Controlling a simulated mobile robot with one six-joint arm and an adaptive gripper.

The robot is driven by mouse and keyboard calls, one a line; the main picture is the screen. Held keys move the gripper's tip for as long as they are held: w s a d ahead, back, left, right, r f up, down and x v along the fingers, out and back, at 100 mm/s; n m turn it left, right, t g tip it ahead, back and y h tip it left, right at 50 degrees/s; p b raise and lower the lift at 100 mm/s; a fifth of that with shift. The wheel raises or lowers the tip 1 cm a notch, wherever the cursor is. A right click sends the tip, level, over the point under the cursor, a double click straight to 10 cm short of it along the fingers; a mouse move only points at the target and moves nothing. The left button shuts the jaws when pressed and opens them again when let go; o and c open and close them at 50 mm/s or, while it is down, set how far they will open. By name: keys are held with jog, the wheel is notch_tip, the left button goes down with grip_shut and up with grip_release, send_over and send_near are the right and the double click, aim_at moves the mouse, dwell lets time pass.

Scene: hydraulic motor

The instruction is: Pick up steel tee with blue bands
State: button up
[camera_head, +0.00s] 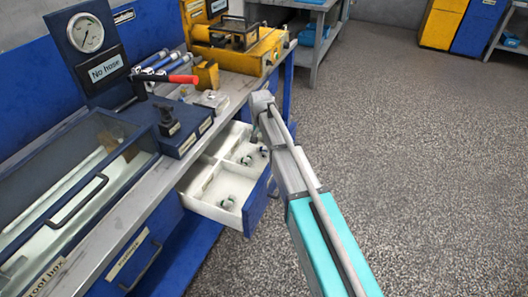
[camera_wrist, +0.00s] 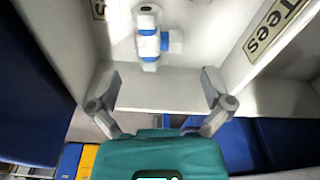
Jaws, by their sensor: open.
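The steel tee with blue bands (camera_wrist: 149,38) lies on the white drawer floor in the wrist view. My gripper (camera_wrist: 160,74) is open and empty. Its fingers are spread below the tee in the picture and apart from it. In the head view my arm reaches over the open drawer (camera_head: 205,207), and its fingers cannot be made out. Small fittings lie in the drawer there, but I cannot tell which is the tee.
White drawer walls with "Tees" labels (camera_wrist: 268,28) flank the compartment. The head view shows dividers and other small fittings (camera_head: 247,159). The bench above the drawer holds a blue gauge panel (camera_head: 88,55), a red-handled lever (camera_head: 172,79) and a yellow unit (camera_head: 240,48). Open floor lies to the right.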

jog(key=shift+f, duration=0.1)
jog(key=shift+w+d+f+b, duration=0.1)
jog(key=shift+w+f+b, duration=0.1)
jog(key=shift+f+b, duration=1.1)
jog(key=shift+w+d+f+b, duration=0.1)
jog(key=shift+w+f+b, duration=0.05)
jog(key=shift+f+b, duration=1.1)
jog(key=shift+r, duration=0.1)
jog(key=c, duration=1.2)
jog(key=shift+r, duration=0.1)
notch_tip(320, 180, up, 10)
jog(key=p, duration=1)
